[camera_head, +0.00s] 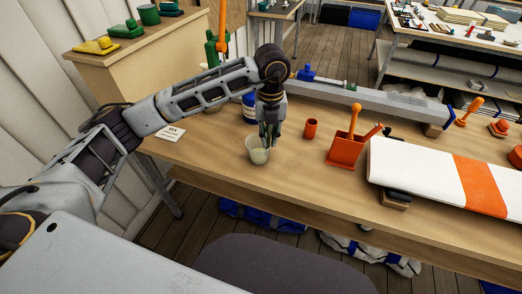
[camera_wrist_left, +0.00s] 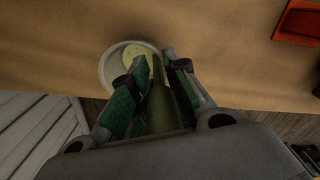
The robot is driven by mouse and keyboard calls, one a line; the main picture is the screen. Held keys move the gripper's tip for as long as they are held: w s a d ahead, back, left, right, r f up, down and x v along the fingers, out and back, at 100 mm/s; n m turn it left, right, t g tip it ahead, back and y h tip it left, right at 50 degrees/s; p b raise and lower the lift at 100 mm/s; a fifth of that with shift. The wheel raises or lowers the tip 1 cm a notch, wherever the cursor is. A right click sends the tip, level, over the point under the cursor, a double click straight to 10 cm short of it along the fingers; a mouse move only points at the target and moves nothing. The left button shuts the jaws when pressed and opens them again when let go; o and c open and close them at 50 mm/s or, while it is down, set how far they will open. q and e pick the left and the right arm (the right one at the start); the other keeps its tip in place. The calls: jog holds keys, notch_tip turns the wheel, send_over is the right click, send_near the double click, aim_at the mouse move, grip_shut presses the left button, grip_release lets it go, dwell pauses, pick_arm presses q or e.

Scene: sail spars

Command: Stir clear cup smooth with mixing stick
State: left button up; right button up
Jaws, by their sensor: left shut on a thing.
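The clear cup (camera_head: 257,153) stands on the wooden workbench near its front edge, with pale contents in it. In the left wrist view the cup (camera_wrist_left: 108,68) shows as a round rim with a pale yellowish mass inside. My left gripper (camera_head: 269,140) points down over the cup from above. Its green-padded fingers (camera_wrist_left: 152,85) are closed around the mixing stick (camera_wrist_left: 158,100), a thin olive-coloured stick. The stick's lower end appears to reach into the cup; the exact depth is hidden. My right gripper is in neither view.
An orange cup (camera_head: 311,128) and an orange box (camera_head: 345,151) with handled tools stand to the right. A small card (camera_head: 170,134) lies at the left. Bare bench surrounds the cup's front.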

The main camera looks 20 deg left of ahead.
pick_arm(q)
jog(key=shift+w+d, duration=0.3)
jog(key=shift+w, duration=0.1)
jog(key=shift+a, duration=0.1)
jog(key=shift+w+a, duration=0.15)
jog(key=shift+w, duration=0.2)
jog(key=shift+a+b, duration=0.4)
jog(key=shift+a, duration=0.1)
dwell(0.3)
